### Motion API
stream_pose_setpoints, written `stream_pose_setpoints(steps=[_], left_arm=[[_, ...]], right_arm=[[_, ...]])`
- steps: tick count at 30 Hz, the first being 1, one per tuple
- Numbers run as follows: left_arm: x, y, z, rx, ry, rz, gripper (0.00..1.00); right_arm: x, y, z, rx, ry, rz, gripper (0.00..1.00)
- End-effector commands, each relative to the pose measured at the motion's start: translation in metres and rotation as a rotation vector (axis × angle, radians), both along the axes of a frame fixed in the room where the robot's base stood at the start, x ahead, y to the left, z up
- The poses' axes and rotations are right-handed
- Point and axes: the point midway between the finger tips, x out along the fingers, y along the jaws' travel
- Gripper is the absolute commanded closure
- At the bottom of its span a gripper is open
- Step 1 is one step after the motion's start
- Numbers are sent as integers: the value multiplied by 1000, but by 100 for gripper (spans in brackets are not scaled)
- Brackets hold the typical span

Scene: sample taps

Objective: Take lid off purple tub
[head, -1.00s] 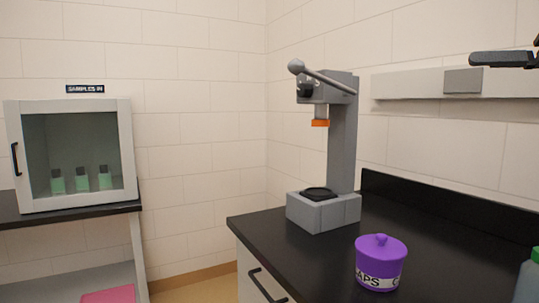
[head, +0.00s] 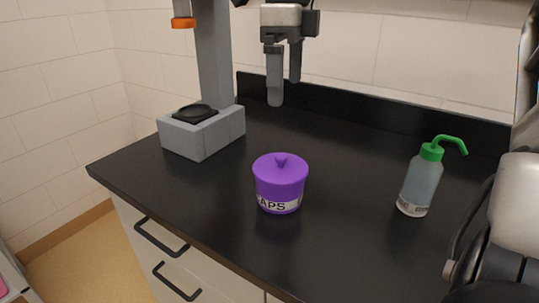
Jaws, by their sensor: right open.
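The purple tub (head: 279,195) stands upright on the black counter, with a label reading "APS" in part on its front. Its purple lid (head: 280,167) with a small knob is on top. My right gripper (head: 284,98) hangs above and behind the tub, fingers pointing down. It is open and empty, apart from the lid. My left gripper is not in view.
A grey press (head: 203,135) with a black pad stands left of the tub. A wash bottle (head: 421,182) with a green spout stands to the right. The black counter (head: 340,230) is bare around the tub. A low black backsplash (head: 350,112) runs behind.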

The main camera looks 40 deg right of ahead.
Motion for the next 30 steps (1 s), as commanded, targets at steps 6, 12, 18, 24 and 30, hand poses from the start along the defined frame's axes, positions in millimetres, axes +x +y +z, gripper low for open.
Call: stream_pose_setpoints(steps=[6, 12, 18, 24, 30], left_arm=[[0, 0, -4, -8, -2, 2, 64], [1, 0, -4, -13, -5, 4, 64], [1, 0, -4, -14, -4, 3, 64], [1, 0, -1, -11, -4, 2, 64], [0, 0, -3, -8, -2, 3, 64]], right_arm=[[-1, 0, -49, 4, 3, 1, 0], [-1, 0, -84, 5, 0, -1, 0], [0, 0, -97, 6, -2, -2, 0], [1, -1, -123, 6, 1, -1, 0], [2, -1, -145, 6, -4, -2, 0]])
